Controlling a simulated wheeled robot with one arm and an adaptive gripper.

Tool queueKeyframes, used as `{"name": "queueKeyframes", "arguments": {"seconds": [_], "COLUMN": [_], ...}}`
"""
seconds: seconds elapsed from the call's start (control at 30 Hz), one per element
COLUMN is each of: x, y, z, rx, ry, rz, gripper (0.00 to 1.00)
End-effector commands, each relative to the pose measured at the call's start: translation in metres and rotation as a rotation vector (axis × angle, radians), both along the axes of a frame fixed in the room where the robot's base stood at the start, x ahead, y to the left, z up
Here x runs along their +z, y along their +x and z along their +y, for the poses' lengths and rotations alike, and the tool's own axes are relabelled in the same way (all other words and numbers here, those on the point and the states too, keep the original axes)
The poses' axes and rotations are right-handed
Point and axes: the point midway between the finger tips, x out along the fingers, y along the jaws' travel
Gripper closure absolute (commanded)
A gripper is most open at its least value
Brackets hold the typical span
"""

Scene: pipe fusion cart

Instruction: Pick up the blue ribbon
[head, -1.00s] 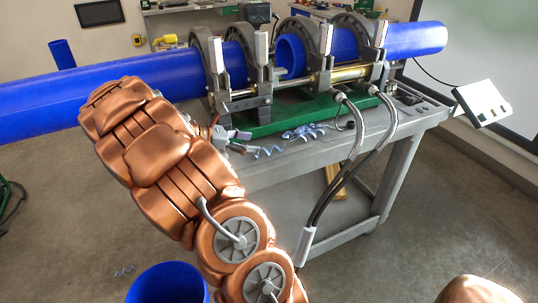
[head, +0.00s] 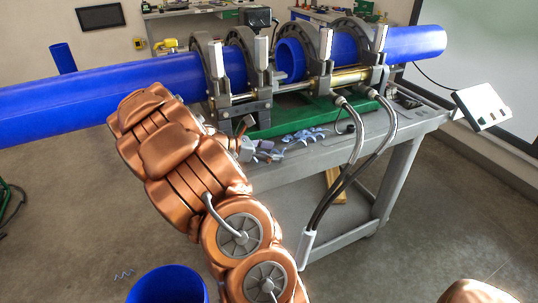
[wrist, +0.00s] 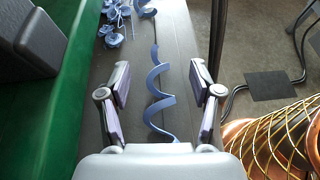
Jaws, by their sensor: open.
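A curled blue ribbon (wrist: 160,97) lies on the grey cart top in the wrist view, running lengthwise between my two fingers. Its near end is hidden by my gripper's body. My gripper (wrist: 162,85) is open, one finger on each side of the ribbon. I cannot tell how high the fingers are above the cart. More blue ribbon curls (wrist: 116,22) lie in a clump at the upper left. In the head view my gripper (head: 258,143) is at the cart's front edge, left of a pile of ribbons (head: 305,136).
The green base (head: 290,115) of the pipe clamp borders the ribbons at the back. Blue pipes (head: 100,92) sit in the clamps above. Two hoses (head: 385,135) hang over the cart's front to the right. A blue bin-like cylinder (head: 167,285) stands on the floor.

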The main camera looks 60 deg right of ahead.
Motion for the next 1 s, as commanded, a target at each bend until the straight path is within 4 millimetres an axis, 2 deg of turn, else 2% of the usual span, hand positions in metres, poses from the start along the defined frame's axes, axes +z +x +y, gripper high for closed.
{"name": "queueKeyframes", "arguments": {"seconds": [0.1,0.5,0.87,1.0], "x": [0.0002,0.0003,0.0011,0.0084], "y": [0.0004,0.0006,0.0007,0.0013], "z": [0.0002,0.0005,0.0005,0.0004], "rx": [0.001,0.001,0.001,0.001], "ry": [0.0,-0.001,-0.001,-0.002], "rz": [0.0,-0.001,-0.001,-0.002], "gripper": [0.36,0.77,0.77,0.77]}}
